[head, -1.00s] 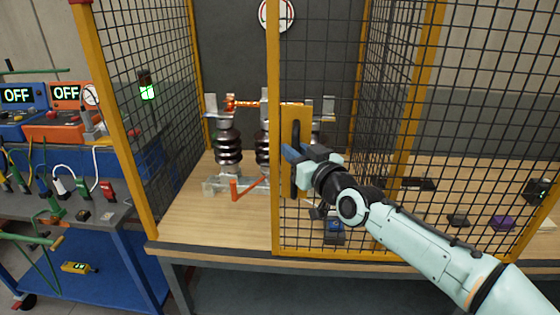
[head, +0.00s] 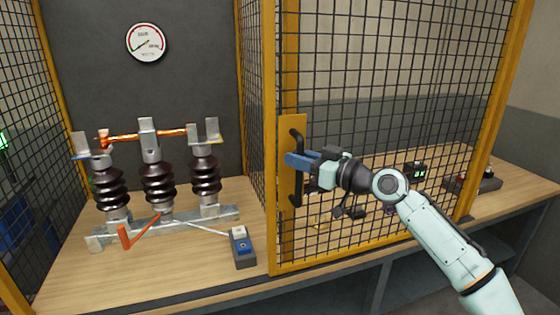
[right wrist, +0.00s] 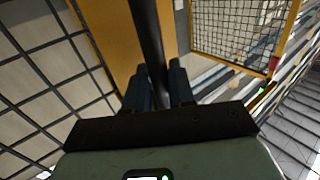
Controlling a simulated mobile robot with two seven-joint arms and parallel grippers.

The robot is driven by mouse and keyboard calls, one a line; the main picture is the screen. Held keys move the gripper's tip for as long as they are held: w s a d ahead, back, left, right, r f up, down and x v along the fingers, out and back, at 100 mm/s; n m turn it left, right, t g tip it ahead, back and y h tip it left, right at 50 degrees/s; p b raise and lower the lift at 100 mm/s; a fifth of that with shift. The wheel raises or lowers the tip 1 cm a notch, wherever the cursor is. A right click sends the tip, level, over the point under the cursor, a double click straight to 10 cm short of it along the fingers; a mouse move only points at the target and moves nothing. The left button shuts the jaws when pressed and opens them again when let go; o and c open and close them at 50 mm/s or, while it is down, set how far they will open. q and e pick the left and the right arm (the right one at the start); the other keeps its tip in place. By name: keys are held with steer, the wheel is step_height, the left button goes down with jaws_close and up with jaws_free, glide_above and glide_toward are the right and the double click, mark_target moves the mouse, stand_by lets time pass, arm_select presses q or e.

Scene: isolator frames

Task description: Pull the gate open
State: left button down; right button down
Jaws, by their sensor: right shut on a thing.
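The gate (head: 289,60) is a yellow frame filled with dark wire mesh, standing upright in the middle and right of the head view. A black vertical bar handle (head: 298,192) sits on a yellow plate near its left edge. My right gripper (head: 297,160) is shut on the handle, its blue fingers around the bar. In the right wrist view the handle (right wrist: 145,40) runs between the two fingers (right wrist: 160,88). The gate's left edge is near the inner mesh divider, and the isolator bay to its left is uncovered in front. My left gripper is out of view.
Several dark ribbed isolators (head: 159,186) stand on a metal base in the bay, with an orange lever (head: 125,237) in front. A small blue-and-grey box (head: 242,247) lies near the gate's lower left corner. A pressure gauge (head: 147,42) hangs on the back wall.

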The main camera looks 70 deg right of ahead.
steer(key=shift+s+d, duration=0.25)
steer(key=shift+s, duration=0.05)
steer(key=c, duration=1.1)
jaws_free()
steer(key=v, duration=1.3)
steer(key=shift+s, duration=0.15)
